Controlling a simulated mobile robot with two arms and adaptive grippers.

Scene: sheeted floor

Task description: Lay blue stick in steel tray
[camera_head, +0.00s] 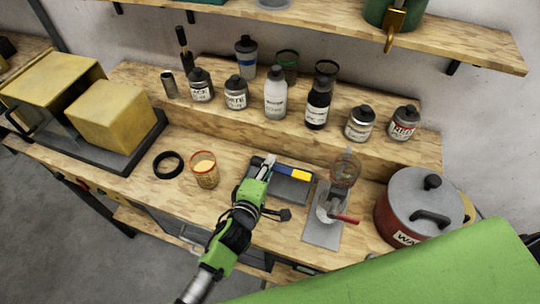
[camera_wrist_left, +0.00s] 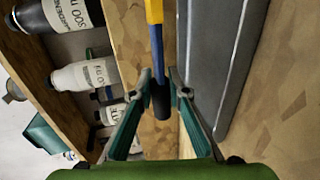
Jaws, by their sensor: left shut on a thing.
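The blue stick (camera_head: 283,170) has a yellow section and, in the left wrist view (camera_wrist_left: 157,45), a black end. My left gripper (camera_head: 265,164) is shut on it near the black end, with one finger on each side in the left wrist view (camera_wrist_left: 161,78). The steel tray (camera_head: 292,194) is a shallow grey tray on the bench. In the head view the stick appears across its far edge. In the left wrist view the stick appears over wood beside the tray (camera_wrist_left: 216,60). The height of the stick is hard to tell. My right gripper is not in view.
Several bottles stand on the raised step behind, including a dark bottle (camera_head: 317,105). A glass device with a red handle (camera_head: 344,172) and a red pot (camera_head: 412,212) are on the right.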

